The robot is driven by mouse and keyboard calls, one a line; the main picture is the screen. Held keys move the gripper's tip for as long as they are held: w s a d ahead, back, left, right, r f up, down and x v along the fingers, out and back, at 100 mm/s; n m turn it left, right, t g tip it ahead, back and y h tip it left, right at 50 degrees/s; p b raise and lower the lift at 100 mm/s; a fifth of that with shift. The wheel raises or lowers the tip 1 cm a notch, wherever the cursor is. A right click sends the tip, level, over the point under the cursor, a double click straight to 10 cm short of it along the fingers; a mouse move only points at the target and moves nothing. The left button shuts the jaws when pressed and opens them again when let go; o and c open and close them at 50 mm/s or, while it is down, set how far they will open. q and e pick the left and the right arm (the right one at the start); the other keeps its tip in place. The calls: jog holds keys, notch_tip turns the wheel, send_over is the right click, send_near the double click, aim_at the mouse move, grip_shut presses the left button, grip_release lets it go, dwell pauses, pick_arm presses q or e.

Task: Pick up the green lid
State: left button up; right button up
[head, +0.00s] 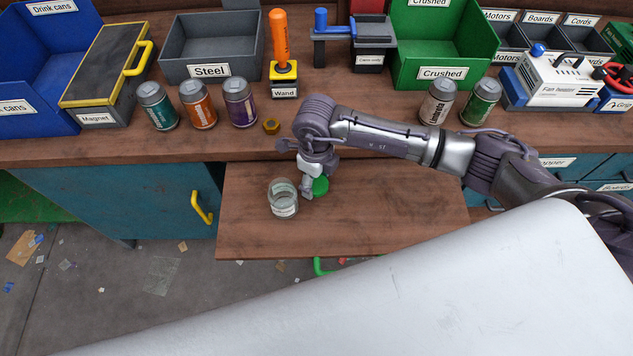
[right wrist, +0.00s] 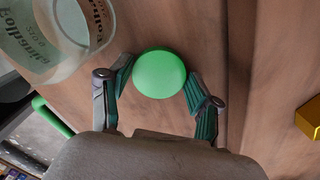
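The green lid (head: 320,186) lies on the pull-out wooden board, partly hidden by my right gripper (head: 308,188) in the head view. In the right wrist view the lid (right wrist: 160,72) is a round green disc at the fingertips. My right gripper (right wrist: 158,84) is open, with one finger on each side of the lid's near edge. Narrow gaps seem to show between the fingers and the lid; contact is hard to judge. A clear labelled glass jar (head: 283,198) stands open just left of the lid. My left gripper is not in view.
The pull-out board (head: 400,215) is otherwise clear to the right. On the bench behind stand several cans (head: 198,104), a brass nut (head: 271,126), the wand (head: 281,55), a steel bin (head: 210,45) and a green crushed bin (head: 440,45). A yellow drawer handle (head: 202,208) is at left.

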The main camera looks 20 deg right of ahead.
aim_at(316, 183)
jog(key=shift+c, duration=0.4)
jog(key=shift+r, duration=0.1)
jog(key=shift+r, duration=0.55)
notch_tip(316, 183, up, 3)
jog(key=shift+f+b, duration=0.15)
jog(key=shift+b, duration=0.2)
jog(key=s+r+b, duration=0.1)
jog(key=s+r, duration=0.6)
jog(key=s, duration=0.4)
jog(key=shift+s+a, duration=0.35)
jog(key=shift+a, duration=0.1)
